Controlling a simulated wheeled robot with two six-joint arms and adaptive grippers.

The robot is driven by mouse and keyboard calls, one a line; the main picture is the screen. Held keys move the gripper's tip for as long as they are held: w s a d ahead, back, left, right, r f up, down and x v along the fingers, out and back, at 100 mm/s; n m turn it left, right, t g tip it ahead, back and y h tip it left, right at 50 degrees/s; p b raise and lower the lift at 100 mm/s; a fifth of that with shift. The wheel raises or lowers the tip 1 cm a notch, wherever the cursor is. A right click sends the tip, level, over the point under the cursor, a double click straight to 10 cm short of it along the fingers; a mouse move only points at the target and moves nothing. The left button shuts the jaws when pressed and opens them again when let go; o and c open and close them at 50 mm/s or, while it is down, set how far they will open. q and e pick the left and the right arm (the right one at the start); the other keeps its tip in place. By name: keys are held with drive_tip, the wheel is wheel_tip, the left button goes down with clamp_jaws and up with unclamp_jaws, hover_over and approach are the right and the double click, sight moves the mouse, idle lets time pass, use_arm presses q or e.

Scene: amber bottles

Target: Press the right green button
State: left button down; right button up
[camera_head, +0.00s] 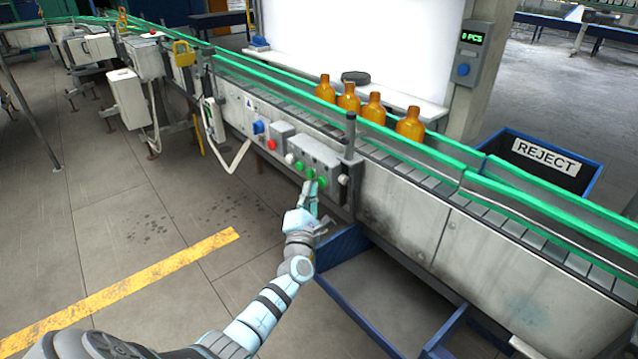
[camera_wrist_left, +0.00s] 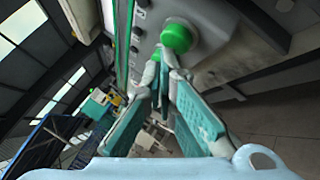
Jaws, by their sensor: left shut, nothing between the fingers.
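A grey control box (camera_head: 314,157) on the conveyor's side carries a row of small round buttons, several of them green. The rightmost green button (camera_head: 322,181) sits low on the box's front, just beside my fingertips. My left gripper (camera_head: 309,186) is shut and empty, with its fingers pointing up at the row. In the left wrist view, one large green button (camera_wrist_left: 177,38) stands just beyond the shut fingertips (camera_wrist_left: 163,62). The fingertips look very close to it; I cannot tell whether they touch. My right gripper is not in view.
Several amber bottles (camera_head: 373,109) stand on the conveyor above the box. A red button (camera_head: 271,144) and a blue knob (camera_head: 258,127) are to the left. A blue reject bin (camera_head: 590,186) is at the right, and a blue frame (camera_head: 345,245) is below.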

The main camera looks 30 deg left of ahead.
use_arm(q)
drive_tip(key=shift+w+d+b, duration=0.15)
drive_tip(key=shift+w+b, duration=0.15)
drive_tip(key=shift+w, duration=0.15)
idle(0.4)
idle(0.3)
drive_tip(key=shift+s+r+p, duration=0.1)
drive_tip(key=shift+s+p, duration=0.35)
drive_tip(key=shift+s, duration=0.15)
drive_tip(key=shift+s+a, duration=0.25)
drive_tip(key=s+p, duration=0.1)
drive_tip(key=s, duration=0.1)
drive_tip(key=s+a+p, duration=0.1)
drive_tip(key=s, duration=0.1)
drive_tip(key=shift+s+a, duration=0.2)
drive_tip(key=shift+s, duration=0.2)
idle(0.4)
